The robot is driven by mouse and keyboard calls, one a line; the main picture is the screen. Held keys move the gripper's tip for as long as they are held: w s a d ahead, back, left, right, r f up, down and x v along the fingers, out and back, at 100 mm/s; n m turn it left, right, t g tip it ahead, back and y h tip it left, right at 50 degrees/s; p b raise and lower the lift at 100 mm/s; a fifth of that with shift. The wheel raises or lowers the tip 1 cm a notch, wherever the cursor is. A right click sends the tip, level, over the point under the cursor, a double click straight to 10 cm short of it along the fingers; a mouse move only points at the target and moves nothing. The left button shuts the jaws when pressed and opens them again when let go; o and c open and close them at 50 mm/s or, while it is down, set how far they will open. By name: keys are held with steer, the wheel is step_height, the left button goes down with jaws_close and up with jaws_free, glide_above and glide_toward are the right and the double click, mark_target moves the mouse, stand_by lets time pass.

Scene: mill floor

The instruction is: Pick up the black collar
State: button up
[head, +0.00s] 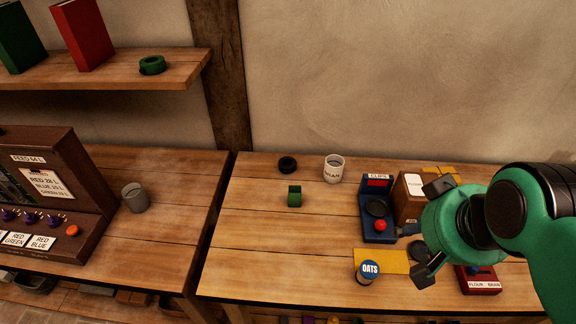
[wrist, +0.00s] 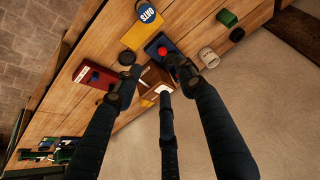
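A small black ring (head: 287,164), which looks like the black collar, lies flat at the back left of the right-hand wooden table (head: 240,257). In the wrist view it is a dark round shape (wrist: 237,34) at the upper right. My gripper (head: 431,232) is above the right part of the table, well to the right of the ring. In the wrist view my gripper (wrist: 157,80) has its fingers spread with nothing held between them. Another black round piece (head: 418,250) lies partly behind my gripper; its exact form is unclear.
A white mug (head: 334,169) stands just right of the ring, and a green block (head: 294,196) is in front. A blue scale (head: 378,222), brown box (head: 409,197), OATS tin (head: 368,272) and red device (head: 478,283) crowd the right. The table's left part is clear.

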steer(key=o, duration=0.9)
steer(key=shift+r, duration=0.1)
steer(key=w+a+r+n+g+p, duration=0.15)
steer(key=w+a, duration=0.35)
steer(key=w, duration=0.9)
steer(key=w+a+r+n+g+p, duration=0.1)
steer(key=w+a+r+n+p, duration=0.2)
steer(key=w, duration=1)
steer(key=w+a+f+p, duration=0.1)
steer(key=w+a+f, duration=0.5)
steer(key=w+f, duration=0.1)
steer(key=w+a+f+n+g+p, duration=0.1)
steer(key=w+a+f, duration=0.5)
steer(key=w+f, duration=0.1)
steer(key=w+a+f+n+y+p, duration=0.1)
steer(key=w+a+f, duration=0.5)
steer(key=w+f, duration=0.2)
steer(key=shift+w+a+f+n+g, duration=0.1)
steer(key=shift+a+f+n+g, duration=0.05)
steer(key=shift+a+n+g, duration=0.15)
